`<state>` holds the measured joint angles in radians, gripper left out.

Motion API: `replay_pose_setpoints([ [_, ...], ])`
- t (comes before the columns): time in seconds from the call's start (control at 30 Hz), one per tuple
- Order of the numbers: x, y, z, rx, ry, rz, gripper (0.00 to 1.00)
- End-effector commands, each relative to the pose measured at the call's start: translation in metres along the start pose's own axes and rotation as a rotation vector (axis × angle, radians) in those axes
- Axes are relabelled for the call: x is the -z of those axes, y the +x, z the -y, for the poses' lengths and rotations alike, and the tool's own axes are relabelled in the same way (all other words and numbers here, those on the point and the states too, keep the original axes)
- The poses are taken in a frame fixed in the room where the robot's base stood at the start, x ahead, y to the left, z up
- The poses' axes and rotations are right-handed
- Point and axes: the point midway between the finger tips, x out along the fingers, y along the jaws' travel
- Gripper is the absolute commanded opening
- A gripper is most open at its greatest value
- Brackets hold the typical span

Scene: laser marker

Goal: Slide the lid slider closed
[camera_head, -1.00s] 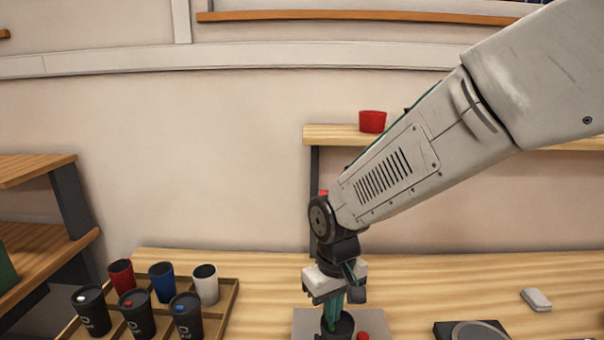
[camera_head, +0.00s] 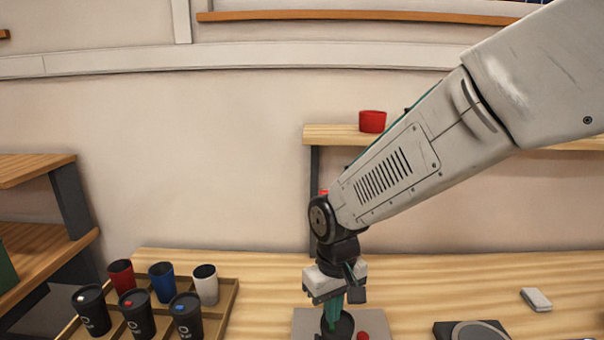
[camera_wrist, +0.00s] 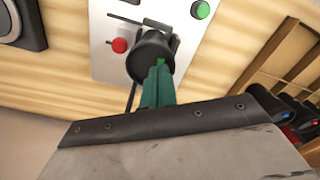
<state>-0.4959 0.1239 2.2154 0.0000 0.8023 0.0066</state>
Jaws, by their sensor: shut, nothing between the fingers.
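A black cup (camera_head: 344,328) stands upright on a grey plate (camera_head: 305,322) at the bottom of the head view, and its lower part is cut off. The cup also shows in the wrist view (camera_wrist: 143,62), seen from above at a slant. My gripper (camera_head: 332,324) points down with its teal fingers together at the top of the cup. In the wrist view the shut fingertips (camera_wrist: 160,64) overlap the cup's top. The lid slider cannot be made out behind the fingers, nor can I tell whether they touch it.
A red button (camera_wrist: 119,45) and a green button (camera_wrist: 201,9) sit on the plate beside the cup. A wooden rack (camera_head: 232,295) at left holds several cups. A dark device (camera_head: 447,330) and a small white block (camera_head: 536,299) lie at right. The tabletop behind is clear.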

Motion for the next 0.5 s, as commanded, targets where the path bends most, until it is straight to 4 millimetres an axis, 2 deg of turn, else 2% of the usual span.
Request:
replay_pose_setpoints([
  [0.5,0.0001,0.0054,0.0,0.0,0.0,0.0,0.0],
])
